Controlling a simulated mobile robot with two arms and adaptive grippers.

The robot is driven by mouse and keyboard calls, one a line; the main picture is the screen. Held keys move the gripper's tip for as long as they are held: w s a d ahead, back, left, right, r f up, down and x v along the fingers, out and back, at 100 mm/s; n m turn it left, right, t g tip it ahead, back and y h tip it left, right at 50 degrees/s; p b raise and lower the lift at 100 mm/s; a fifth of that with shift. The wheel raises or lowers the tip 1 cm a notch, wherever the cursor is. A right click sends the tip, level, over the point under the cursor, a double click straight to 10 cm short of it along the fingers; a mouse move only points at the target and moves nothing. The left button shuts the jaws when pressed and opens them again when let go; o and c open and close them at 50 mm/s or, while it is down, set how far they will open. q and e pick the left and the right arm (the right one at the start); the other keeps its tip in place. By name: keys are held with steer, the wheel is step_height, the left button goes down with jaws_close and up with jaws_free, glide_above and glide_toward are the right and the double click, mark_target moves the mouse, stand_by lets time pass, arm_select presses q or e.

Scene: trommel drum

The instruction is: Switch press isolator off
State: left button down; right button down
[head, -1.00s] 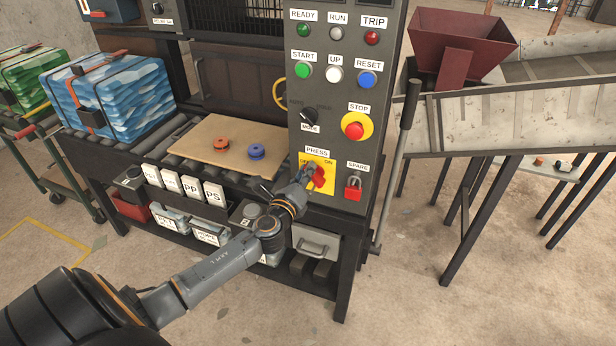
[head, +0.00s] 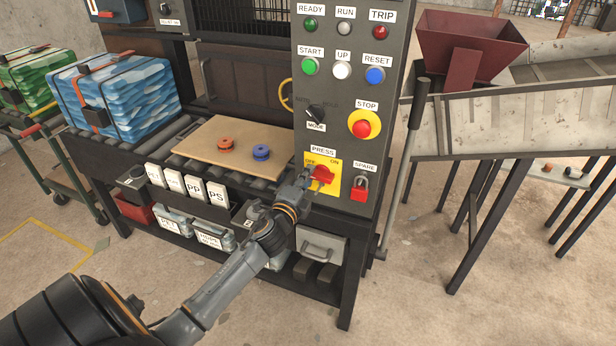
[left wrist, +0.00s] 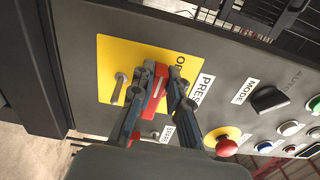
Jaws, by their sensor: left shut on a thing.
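The press isolator is a red rotary handle (head: 321,174) on a yellow plate (head: 332,190) low on the grey control panel, under the PRESS label. OFF is printed at the plate's upper left and ON at its upper right. My left gripper (head: 306,180) reaches it from the lower left and covers part of the plate. In the left wrist view, its two fingers (left wrist: 162,98) are shut on the red handle (left wrist: 154,103), one on each side. The yellow plate (left wrist: 110,57) shows behind them. The handle's exact angle is hard to tell. My right gripper is not in view.
A red padlock (head: 358,192) hangs under SPARE, just right of the plate. The STOP button (head: 362,127) and MODE knob (head: 316,113) sit above. A lever (head: 411,130) stands by the panel's right edge. A board (head: 225,150) lies on rollers to the left.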

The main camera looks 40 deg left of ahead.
arm_select(q)
steer(key=shift+f+n, duration=0.1)
steer(key=shift+n, duration=0.4)
steer(key=c, duration=1.3)
jaws_free()
steer(key=shift+s, duration=0.15)
steer(key=v, duration=1.1)
steer(key=shift+s+d, duration=0.2)
steer(key=shift+s, duration=0.2)
